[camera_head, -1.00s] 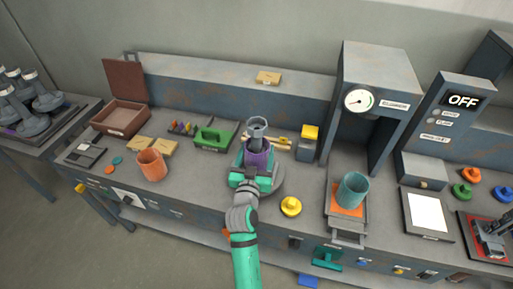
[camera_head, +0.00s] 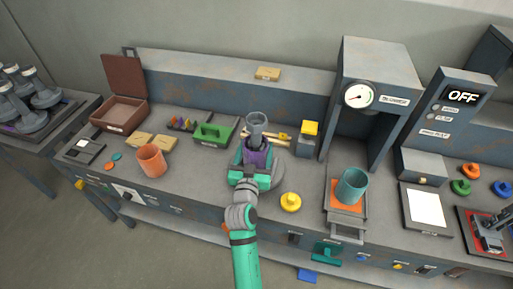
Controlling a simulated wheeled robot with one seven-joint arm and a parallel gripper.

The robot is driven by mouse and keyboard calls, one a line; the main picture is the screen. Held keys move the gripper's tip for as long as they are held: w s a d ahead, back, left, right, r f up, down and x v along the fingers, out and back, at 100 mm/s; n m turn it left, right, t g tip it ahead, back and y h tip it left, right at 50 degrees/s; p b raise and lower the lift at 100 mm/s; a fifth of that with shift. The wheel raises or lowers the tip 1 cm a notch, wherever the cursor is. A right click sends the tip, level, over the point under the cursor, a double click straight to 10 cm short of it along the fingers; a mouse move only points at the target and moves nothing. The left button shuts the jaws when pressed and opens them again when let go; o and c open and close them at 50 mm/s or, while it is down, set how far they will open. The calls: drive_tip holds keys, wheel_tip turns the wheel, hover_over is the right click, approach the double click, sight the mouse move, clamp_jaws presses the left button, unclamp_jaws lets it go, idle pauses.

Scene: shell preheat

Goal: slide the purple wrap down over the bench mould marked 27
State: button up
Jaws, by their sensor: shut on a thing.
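The purple wrap (camera_head: 257,159) is a short sleeve in the middle of the bench. My gripper (camera_head: 252,170) is shut on it from the front, and its green jaws hide the wrap's lower part. The grey bench mould (camera_head: 257,124) stands upright, and its flared top sticks out above the wrap. The wrap appears to be around the mould's shaft. A round grey base (camera_head: 276,174) shows behind and to the right of the jaws. I cannot read a number on the mould.
An orange cup (camera_head: 152,161) stands to the left, and a yellow knobbed piece (camera_head: 290,202) lies close on the right. A green tool (camera_head: 213,133) and a yellow-topped block (camera_head: 308,138) are behind.

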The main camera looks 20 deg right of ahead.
drive_tip(key=shift+d, duration=0.1)
drive_tip(key=o, duration=1.1)
drive_tip(key=shift+o, duration=0.2)
drive_tip(key=shift+s, duration=0.1)
drive_tip(key=v, duration=1)
drive_tip(key=shift+s, duration=0.35)
drive_tip(key=shift+a, duration=0.2)
